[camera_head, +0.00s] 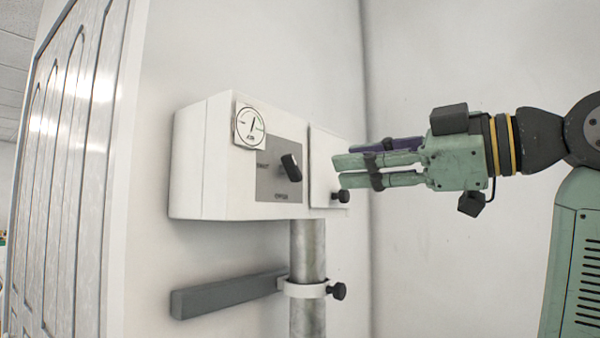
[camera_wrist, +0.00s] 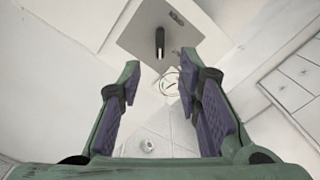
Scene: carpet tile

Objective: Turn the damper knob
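The black damper knob (camera_head: 291,167) sits on a grey plate (camera_head: 265,185) with small lettering, on the front of a white wall box (camera_head: 215,150). In the head view it leans a little to the left at its top. The knob also shows in the wrist view (camera_wrist: 159,42), above and between my fingertips. My gripper (camera_head: 337,172) is to the right of the knob, apart from it, pointing left towards the box. In the wrist view my gripper (camera_wrist: 158,82) has its two fingers well spread, with nothing held between them.
A round gauge (camera_head: 250,126) is on the box above the plate. A white panel (camera_head: 323,168) with a small black knob (camera_head: 341,196) is beside the plate. Below are a metal pipe (camera_head: 307,250), a clamp with a black knob (camera_head: 338,291) and a grey bar (camera_head: 228,294).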

